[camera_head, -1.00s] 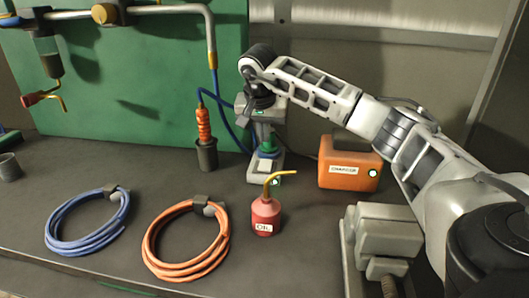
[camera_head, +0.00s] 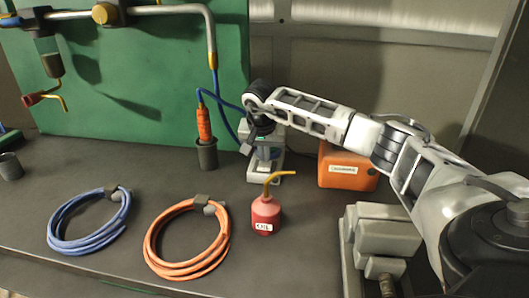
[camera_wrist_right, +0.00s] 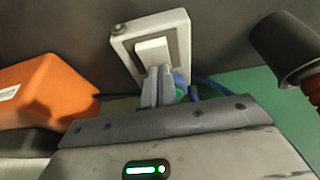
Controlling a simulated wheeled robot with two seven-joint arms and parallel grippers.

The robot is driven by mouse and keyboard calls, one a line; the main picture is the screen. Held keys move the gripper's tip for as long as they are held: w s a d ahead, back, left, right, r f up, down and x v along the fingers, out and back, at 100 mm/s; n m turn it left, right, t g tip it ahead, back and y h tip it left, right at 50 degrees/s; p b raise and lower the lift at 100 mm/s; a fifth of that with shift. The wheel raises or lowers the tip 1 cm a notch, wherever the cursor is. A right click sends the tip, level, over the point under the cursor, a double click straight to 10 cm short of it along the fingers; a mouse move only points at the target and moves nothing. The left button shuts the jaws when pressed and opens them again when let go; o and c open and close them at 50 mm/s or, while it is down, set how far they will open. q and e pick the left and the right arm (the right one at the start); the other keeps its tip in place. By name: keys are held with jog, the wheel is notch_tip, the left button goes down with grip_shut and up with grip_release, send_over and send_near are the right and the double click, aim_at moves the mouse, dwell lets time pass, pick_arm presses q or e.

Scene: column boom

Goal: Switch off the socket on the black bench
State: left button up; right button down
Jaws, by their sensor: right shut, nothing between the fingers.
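The socket (camera_head: 277,174) is a pale grey box on the black bench (camera_head: 110,170), in the middle of the head view. In the right wrist view the socket (camera_wrist_right: 179,22) has a white rocker (camera_wrist_right: 152,48) and a small grey, unlit round lamp at one corner. My right gripper (camera_head: 264,167) is over the socket and hides much of it. Its shut, empty fingers (camera_wrist_right: 159,72) are at the rocker's near end and seem to touch it. The rocker's near edge is hidden behind the fingertips. My left gripper is not in view.
An orange charger (camera_head: 346,170) stands right of the socket, its lamp not visibly lit. A red oil can (camera_head: 264,213) stands just in front. An orange-handled tool in a dark cup (camera_head: 207,155) is to the left. Blue (camera_head: 68,232) and orange (camera_head: 160,258) cable coils lie front left.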

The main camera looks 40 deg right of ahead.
aim_at(263, 166)
jog(key=shift+s+a, duration=0.1)
jog(key=shift+s+a+p, duration=0.45)
jog(key=shift+a, duration=0.15)
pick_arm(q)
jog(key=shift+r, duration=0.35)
